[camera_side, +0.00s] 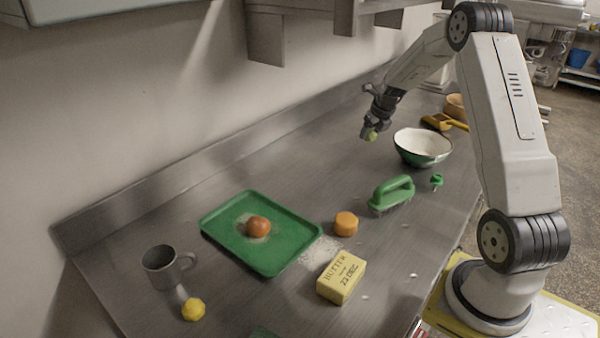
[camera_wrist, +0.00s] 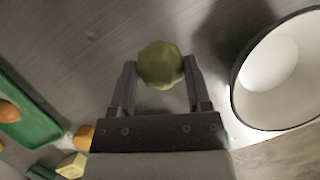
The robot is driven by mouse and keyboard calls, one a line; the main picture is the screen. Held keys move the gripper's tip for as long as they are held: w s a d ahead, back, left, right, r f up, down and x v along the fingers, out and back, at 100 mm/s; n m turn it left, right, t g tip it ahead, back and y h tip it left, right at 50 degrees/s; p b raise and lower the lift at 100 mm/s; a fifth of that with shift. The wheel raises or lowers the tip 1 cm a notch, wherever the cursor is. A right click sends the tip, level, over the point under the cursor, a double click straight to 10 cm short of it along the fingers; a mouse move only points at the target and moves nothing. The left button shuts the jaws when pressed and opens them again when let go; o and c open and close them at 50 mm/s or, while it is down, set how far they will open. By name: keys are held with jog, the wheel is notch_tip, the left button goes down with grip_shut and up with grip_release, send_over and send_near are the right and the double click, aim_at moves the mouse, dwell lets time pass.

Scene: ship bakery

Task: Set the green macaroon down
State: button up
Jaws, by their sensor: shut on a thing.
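The green macaroon (camera_wrist: 160,65) is held between the two fingertips of my gripper (camera_wrist: 158,75) in the wrist view. In the side view the macaroon (camera_side: 370,135) shows small and pale green at the lower end of my gripper (camera_side: 374,122). My gripper is shut on it and holds it above the steel counter, to the left of and behind the white bowl. The gap between the macaroon and the counter is hard to judge.
A green-and-white bowl (camera_side: 422,146) stands close to the right. A green tray (camera_side: 262,262) holds an orange-brown ball (camera_side: 258,226). A green-handled brush (camera_side: 391,194), orange puck (camera_side: 346,223), butter block (camera_side: 341,277), metal mug (camera_side: 167,267) and yellow piece (camera_side: 193,309) stand forward. Counter left of the gripper is clear.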

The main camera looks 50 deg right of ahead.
send_over(355, 154)
jog(key=s, duration=0.2)
jog(key=f, duration=0.4)
jog(key=a+f, duration=0.1)
jog(key=f, duration=0.1)
jog(key=shift+w+f, duration=0.1)
jog(key=shift+w, duration=0.1)
jog(key=shift+d+f, duration=0.1)
jog(key=shift+w+f, duration=0.15)
jog(key=shift+d+f, duration=0.1)
jog(key=shift+f, duration=1.45)
jog(key=shift+f, duration=0.15)
jog(key=o, duration=0.9)
jog(key=shift+v, duration=6.15)
